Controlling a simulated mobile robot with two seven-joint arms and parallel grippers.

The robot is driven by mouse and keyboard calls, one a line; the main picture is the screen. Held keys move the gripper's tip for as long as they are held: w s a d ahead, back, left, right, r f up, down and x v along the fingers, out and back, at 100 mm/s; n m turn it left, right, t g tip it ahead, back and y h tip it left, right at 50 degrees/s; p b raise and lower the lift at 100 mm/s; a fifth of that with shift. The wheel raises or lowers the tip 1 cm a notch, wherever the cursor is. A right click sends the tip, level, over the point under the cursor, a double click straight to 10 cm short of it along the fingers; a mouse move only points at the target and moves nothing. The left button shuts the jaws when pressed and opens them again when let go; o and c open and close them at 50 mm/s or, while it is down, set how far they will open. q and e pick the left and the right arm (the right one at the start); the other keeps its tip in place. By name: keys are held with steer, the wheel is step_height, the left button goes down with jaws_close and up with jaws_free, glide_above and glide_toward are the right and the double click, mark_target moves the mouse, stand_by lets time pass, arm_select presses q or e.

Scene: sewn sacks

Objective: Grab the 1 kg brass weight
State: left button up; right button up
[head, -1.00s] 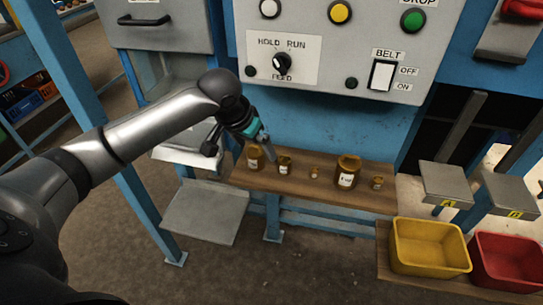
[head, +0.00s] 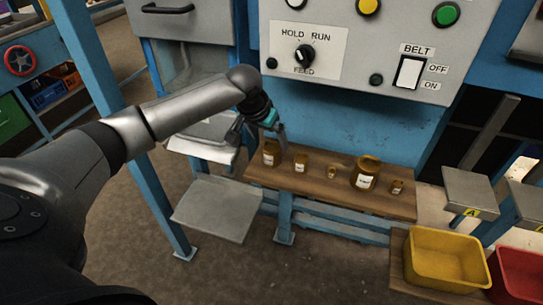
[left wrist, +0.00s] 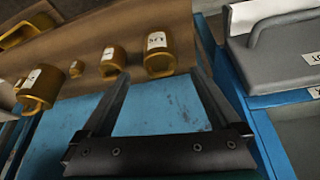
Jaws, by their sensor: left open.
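Several brass weights with white labels stand in a row on a wooden shelf (head: 318,188). The leftmost weight (head: 271,153) is fairly large and also shows in the left wrist view (left wrist: 159,62). To its right are a smaller weight (head: 301,163), a tiny one (head: 332,172), the largest one (head: 365,176) and another small one (head: 397,188). The labels are too small to read surely, so I cannot tell which is 1 kg. My left gripper (head: 281,136) is open and empty, close to the leftmost weight, which lies beyond its fingertips (left wrist: 160,76) in the wrist view. My right gripper is out of view.
A control panel (head: 375,45) with knob, buttons and belt switch overhangs the shelf. A blue post (head: 120,120) stands at the left, with grey trays (head: 217,208) beside it. Yellow (head: 445,262) and red (head: 520,272) bins stand at the right.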

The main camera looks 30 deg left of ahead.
mark_target(271, 147)
arm_select(q)
steer(key=b+x, duration=0.1)
steer(key=x, duration=0.4)
steer(key=shift+f+b, duration=0.1)
steer(key=shift+b, duration=0.25)
jaws_close()
stand_by(0.4)
stand_by(0.4)
